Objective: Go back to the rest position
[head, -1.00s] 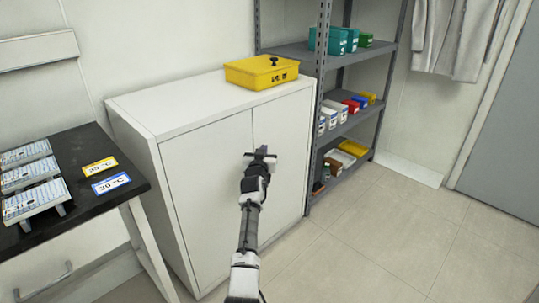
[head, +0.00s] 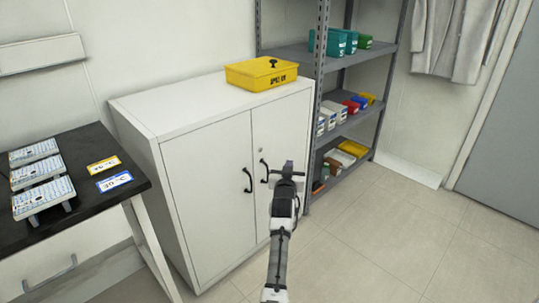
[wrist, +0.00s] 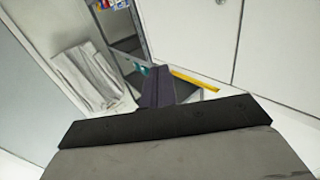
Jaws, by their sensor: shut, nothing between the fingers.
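My gripper (head: 287,168) is shut and empty. In the head view it is in front of the right door of the white cabinet (head: 205,170), close beside the right black door handle (head: 264,170) in the picture; I cannot tell the exact gap. In the wrist view the dark fingers (wrist: 157,85) are together with nothing between them. Both cabinet doors look shut. The left black handle (head: 248,180) is in plain view.
A yellow box (head: 258,83) sits on the cabinet. A grey shelf rack (head: 350,125) with several coloured bins stands to the right. A black table (head: 85,205) with several boards and two labels is at the left. The tiled floor (head: 380,235) at right is clear.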

